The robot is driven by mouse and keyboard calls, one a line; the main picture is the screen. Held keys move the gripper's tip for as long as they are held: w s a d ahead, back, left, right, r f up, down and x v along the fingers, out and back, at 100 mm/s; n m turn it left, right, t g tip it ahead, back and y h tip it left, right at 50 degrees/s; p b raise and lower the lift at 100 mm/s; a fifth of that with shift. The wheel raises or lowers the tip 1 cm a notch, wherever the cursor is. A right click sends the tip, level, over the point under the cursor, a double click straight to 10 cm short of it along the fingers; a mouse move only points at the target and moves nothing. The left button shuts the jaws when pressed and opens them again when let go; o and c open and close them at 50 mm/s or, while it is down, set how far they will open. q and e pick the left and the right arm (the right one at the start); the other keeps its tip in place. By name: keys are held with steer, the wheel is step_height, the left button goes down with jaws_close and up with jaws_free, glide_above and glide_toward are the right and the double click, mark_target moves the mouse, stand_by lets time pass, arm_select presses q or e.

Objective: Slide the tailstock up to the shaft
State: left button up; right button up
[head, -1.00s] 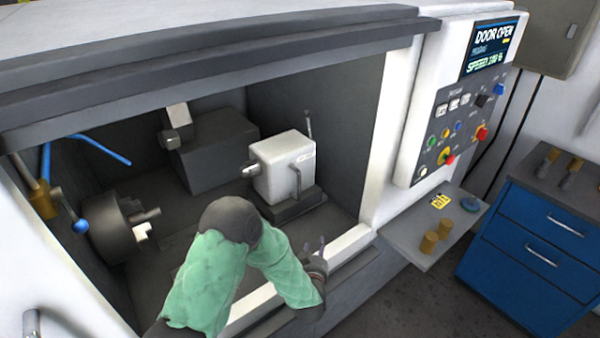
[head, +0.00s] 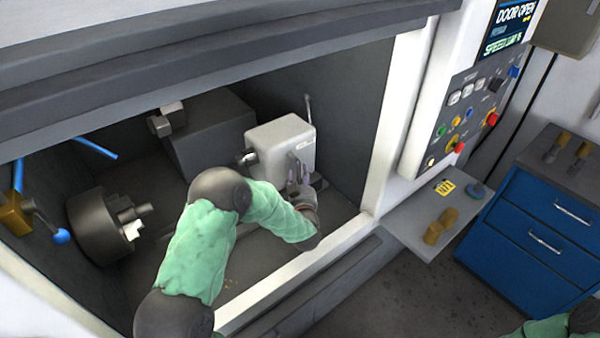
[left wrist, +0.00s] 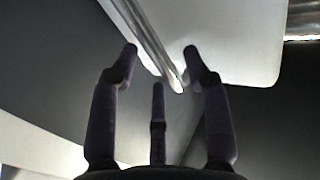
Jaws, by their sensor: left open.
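The white block-shaped tailstock (head: 285,138) stands on its dark base at the right inside the machine. Its short metal quill (head: 247,158) points left. My left gripper (head: 297,180) is open at the tailstock's front. In the left wrist view its spread fingers (left wrist: 160,55) lie around the end of a metal lever (left wrist: 148,40), not shut on it. The tailstock's white face (left wrist: 235,35) shows behind. The dark chuck (head: 97,226) is at the left with light jaws; I cannot clearly make out a shaft in it. My right gripper is not in view.
A grey block with a tool head (head: 205,125) stands behind. A blue-knobbed lever (head: 60,236) is at the left opening. The white sill (head: 300,272) runs along the front. A shelf (head: 405,225) with brass-coloured cylinders, the control panel (head: 470,115) and a blue cabinet (head: 530,220) are right.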

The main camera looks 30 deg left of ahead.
arm_select(q)
steer(key=shift+x, duration=1.2)
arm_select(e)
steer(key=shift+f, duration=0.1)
arm_select(q)
jaws_close()
steer(key=shift+a, duration=0.1)
